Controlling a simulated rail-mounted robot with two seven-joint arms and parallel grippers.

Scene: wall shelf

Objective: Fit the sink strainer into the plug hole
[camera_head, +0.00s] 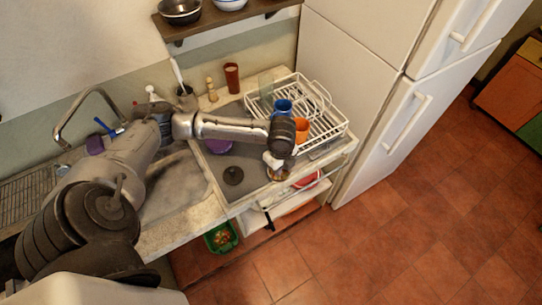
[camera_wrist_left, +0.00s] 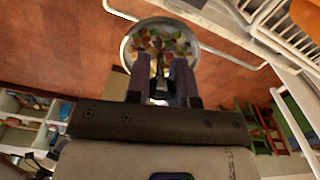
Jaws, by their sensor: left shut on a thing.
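The sink strainer (camera_head: 282,175) is a small round metal bowl holding colored scraps. In the left wrist view the strainer (camera_wrist_left: 129,48) shows past the fingertips, with bits of several colors in it. My left gripper (camera_head: 274,161) is shut on the strainer's near rim; its fingers (camera_wrist_left: 163,82) cover part of it. They hold it near the front right edge of the sink. A dark round spot, apparently the plug hole (camera_head: 233,175), lies in the grey sink floor to the left of the strainer. My right gripper is not in view.
A white dish rack (camera_head: 335,128) with a blue cup (camera_head: 283,107) and an orange cup (camera_head: 302,130) stands right behind the gripper. A purple item (camera_head: 218,146) lies at the sink's back. A green bin (camera_head: 221,237) with scraps sits below the counter's front.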

